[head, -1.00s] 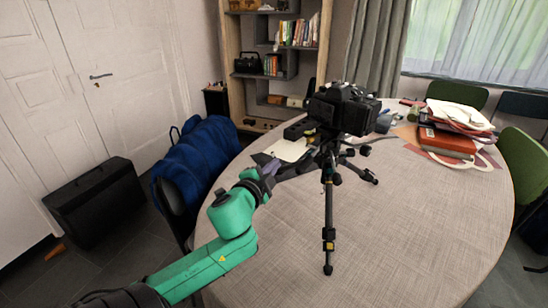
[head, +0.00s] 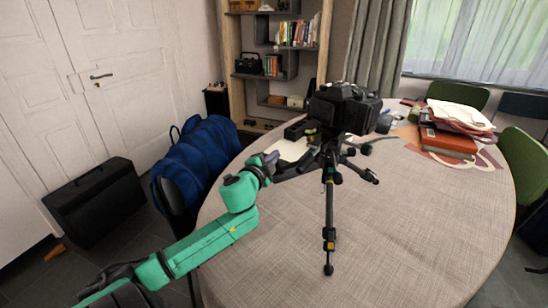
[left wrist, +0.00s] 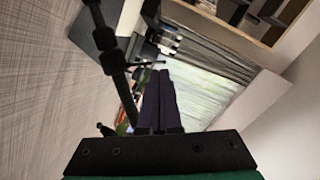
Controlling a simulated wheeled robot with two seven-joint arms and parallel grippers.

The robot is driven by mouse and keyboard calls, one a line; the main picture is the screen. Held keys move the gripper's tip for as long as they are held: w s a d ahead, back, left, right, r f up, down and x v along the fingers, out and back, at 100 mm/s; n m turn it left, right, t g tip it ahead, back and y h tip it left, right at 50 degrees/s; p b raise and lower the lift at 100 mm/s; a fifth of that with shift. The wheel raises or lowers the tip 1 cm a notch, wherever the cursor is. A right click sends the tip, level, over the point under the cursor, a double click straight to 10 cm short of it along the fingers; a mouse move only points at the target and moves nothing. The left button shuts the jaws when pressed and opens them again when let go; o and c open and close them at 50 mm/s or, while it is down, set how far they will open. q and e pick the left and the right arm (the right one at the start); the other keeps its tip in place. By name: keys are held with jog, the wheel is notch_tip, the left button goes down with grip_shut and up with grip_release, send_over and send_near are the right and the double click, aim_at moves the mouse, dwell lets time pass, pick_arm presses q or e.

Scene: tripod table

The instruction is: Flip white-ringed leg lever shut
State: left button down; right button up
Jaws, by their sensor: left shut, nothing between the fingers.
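A black tripod (head: 329,205) stands on the round table with a black camera (head: 343,108) on top. Its front leg carries lever clamps (head: 328,240) low down; another leg (head: 362,174) spreads to the right. I cannot make out a white ring on any leg, nor whether a lever is open. My left gripper (head: 298,166) is at the left of the tripod's upper legs, below the camera; contact cannot be told. In the left wrist view its dark fingers (left wrist: 159,100) are together and empty, with a tripod leg (left wrist: 117,75) just left of them. My right gripper is out of view.
The cloth-covered table (head: 420,235) is bare in front and to the right. A paper sheet (head: 290,149) lies behind my gripper. Books and papers (head: 447,140) are piled at the right back.

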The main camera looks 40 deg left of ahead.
pick_arm(q)
jog(key=shift+a+n+p, duration=0.15)
jog(key=shift+n+p, duration=0.15)
jog(key=shift+p, duration=0.25)
jog(key=shift+a+p, duration=0.1)
jog(key=shift+p, duration=0.25)
